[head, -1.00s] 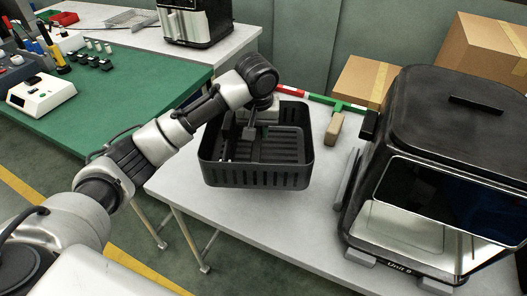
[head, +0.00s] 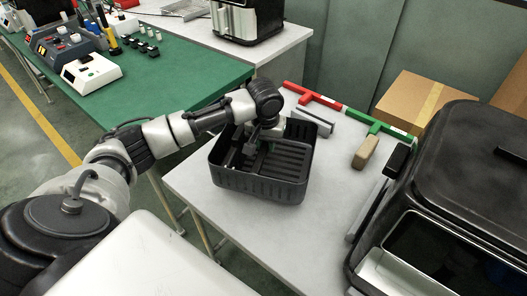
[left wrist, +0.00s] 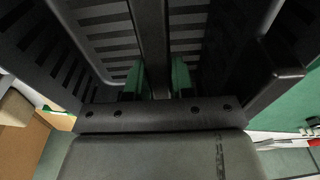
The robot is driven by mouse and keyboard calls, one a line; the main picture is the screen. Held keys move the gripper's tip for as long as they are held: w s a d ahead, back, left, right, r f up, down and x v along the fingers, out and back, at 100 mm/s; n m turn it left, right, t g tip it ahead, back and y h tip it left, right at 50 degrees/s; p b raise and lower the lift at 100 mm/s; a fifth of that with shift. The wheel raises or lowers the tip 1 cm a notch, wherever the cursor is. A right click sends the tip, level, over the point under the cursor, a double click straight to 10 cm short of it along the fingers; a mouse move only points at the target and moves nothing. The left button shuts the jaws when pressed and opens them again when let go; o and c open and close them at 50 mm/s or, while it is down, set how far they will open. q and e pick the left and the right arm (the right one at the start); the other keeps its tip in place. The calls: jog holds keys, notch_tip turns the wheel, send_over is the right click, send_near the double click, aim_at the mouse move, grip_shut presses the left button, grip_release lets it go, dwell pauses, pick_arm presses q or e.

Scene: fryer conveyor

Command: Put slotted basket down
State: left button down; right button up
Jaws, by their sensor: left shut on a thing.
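The slotted basket (head: 258,188) is a black open box with slotted walls and floor. In the head view it is over the left part of the white table (head: 325,190), roughly level. I cannot tell whether its underside touches the tabletop. My left gripper (head: 264,140) reaches into it from the left, shut on its inner bar. In the left wrist view the green fingertips (left wrist: 157,80) stand on both sides of the dark bar (left wrist: 153,45), with slotted walls around. My right gripper is not in view.
The black fryer (head: 470,170) stands on the table's right. A tan block (head: 366,152), green marker (head: 378,128), red marker (head: 312,97) and grey bracket (head: 314,121) lie behind the basket. Bare tabletop lies between basket and fryer. A green workbench (head: 150,85) is left.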

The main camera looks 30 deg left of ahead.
pick_arm(q)
jog(key=shift+s+a+f, duration=0.15)
jog(key=shift+a+f, duration=0.15)
jog(key=shift+a, duration=0.1)
jog(key=shift+f, duration=1.9)
jog(key=c, duration=1)
grip_release()
jog(key=shift+f, duration=0.15)
jog(key=shift+o, duration=0.2)
jog(key=r, duration=0.4)
jog(key=s+r, duration=0.1)
jog(key=r, duration=0.7)
jog(key=shift+s+d+r, duration=0.1)
jog(key=shift+s+d, duration=0.1)
jog(key=shift+d, duration=0.1)
